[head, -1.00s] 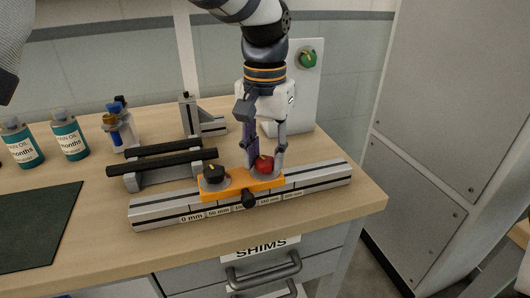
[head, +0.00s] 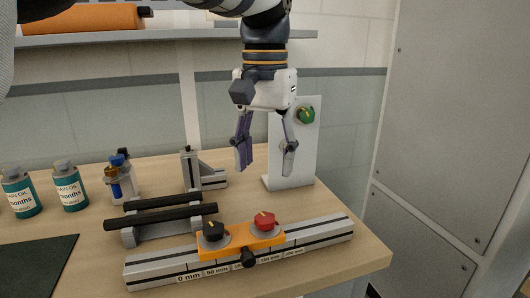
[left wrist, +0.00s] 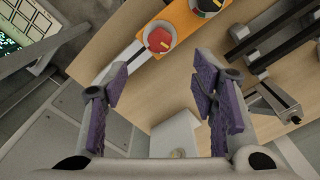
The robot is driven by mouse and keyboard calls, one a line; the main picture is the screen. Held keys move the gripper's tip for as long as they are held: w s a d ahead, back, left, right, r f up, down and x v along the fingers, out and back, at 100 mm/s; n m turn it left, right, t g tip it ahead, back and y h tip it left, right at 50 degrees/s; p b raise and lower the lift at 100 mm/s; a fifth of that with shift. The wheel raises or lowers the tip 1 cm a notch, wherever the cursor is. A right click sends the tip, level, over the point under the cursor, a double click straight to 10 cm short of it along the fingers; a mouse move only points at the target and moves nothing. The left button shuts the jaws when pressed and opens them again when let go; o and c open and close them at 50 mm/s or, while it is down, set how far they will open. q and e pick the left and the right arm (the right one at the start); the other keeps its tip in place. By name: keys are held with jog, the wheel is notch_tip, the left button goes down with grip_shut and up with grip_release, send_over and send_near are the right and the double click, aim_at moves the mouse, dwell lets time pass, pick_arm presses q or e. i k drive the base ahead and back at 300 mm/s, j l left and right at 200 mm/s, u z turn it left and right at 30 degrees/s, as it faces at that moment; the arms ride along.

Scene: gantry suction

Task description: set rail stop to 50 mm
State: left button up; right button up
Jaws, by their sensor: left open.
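The silver rail (head: 325,233) lies along the bench front with labels from 0 mm at left to 200 mm. The orange stop carriage (head: 240,238) sits on it, its body spanning roughly from above the 50 mm label to near the 150 mm label. It carries a black knob (head: 213,231) at left, a red knob (head: 264,221) at right and a small black front knob (head: 248,258). My left gripper (head: 264,160) is open and empty above and behind the red knob. In the left wrist view the red knob (left wrist: 160,39) lies beyond the open fingers (left wrist: 160,88).
A white panel with a green knob (head: 306,115) stands behind the gripper. Two black bars (head: 160,211) on a grey stand lie behind the rail's left part.

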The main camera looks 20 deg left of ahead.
aim_at(244, 237)
jog(key=k, duration=1)
